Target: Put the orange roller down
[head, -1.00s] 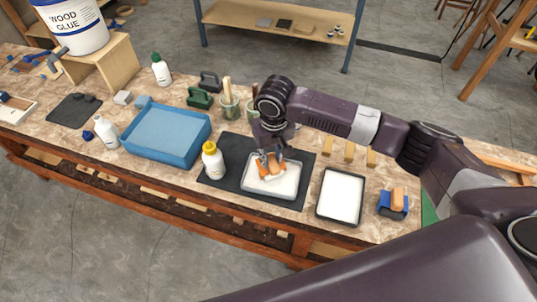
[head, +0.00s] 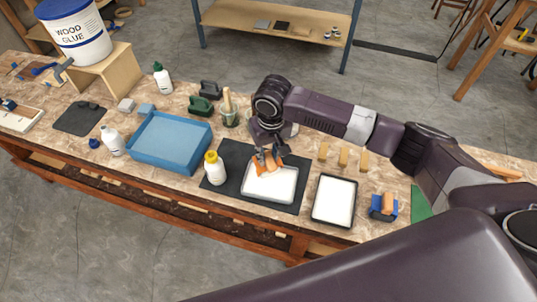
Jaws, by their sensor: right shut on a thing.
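The orange roller (head: 261,171) is in my right gripper (head: 267,160), at the back edge of a white-filled tray (head: 271,186). The gripper points down and is shut on the roller, hiding part of it. I cannot tell whether the roller touches the tray. The tray lies on a dark mat (head: 213,188). A second orange-topped piece (head: 388,200) sits on a blue holder (head: 376,211) at the right of the bench. My left gripper is not in view.
A second white tray (head: 334,200) lies right of the mat. A white bottle with a yellow cap (head: 215,172) stands at the first tray's left. A blue tub (head: 170,142), a green-handled block (head: 201,107) and a pot (head: 229,116) stand further left. Three wooden blocks (head: 343,157) stand behind the second tray.

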